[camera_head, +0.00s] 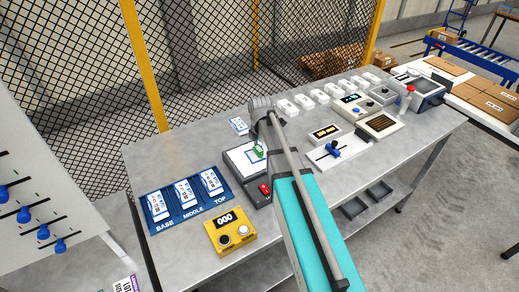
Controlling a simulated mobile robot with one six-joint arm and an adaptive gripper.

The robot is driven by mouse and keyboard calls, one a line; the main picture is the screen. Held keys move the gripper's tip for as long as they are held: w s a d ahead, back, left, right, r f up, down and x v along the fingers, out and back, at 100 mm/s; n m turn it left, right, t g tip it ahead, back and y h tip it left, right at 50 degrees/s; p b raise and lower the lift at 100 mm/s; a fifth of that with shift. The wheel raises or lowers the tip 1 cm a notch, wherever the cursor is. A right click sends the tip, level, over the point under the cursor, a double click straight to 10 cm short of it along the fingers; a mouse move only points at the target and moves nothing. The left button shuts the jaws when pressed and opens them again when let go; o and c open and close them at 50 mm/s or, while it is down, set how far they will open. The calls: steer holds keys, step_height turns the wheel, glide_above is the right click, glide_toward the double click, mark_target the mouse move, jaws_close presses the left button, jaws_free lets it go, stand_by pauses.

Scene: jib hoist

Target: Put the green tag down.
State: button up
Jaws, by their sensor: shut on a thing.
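The green tag (258,151) is a small green and white piece. It shows at the lower end of my gripper (259,142), which is shut on it. My arm hides part of the gripper and perhaps part of the tag. Both are over or at the white pad (237,163) with a blue square outline, on a dark grey device. I cannot tell whether the tag touches the pad. A red item (265,188) sits on the device's front part.
A blue tray (175,222) marked BASE, MIDDLE, TOP holds white tags. A yellow box (230,232) reading 000 stands before it. A blue-and-white tag (239,125) lies behind the device. Several white blocks (305,102) and control boxes (355,104) fill the right side. The metal table (150,165) is bare at the left back.

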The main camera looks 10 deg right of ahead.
mark_target(261, 150)
steer(key=shift+f, duration=0.15)
steer(key=o, duration=0.6)
step_height(261, 150, up, 12)
steer(key=p, duration=1.2)
steer(key=shift+s, duration=0.1)
stand_by(0.7)
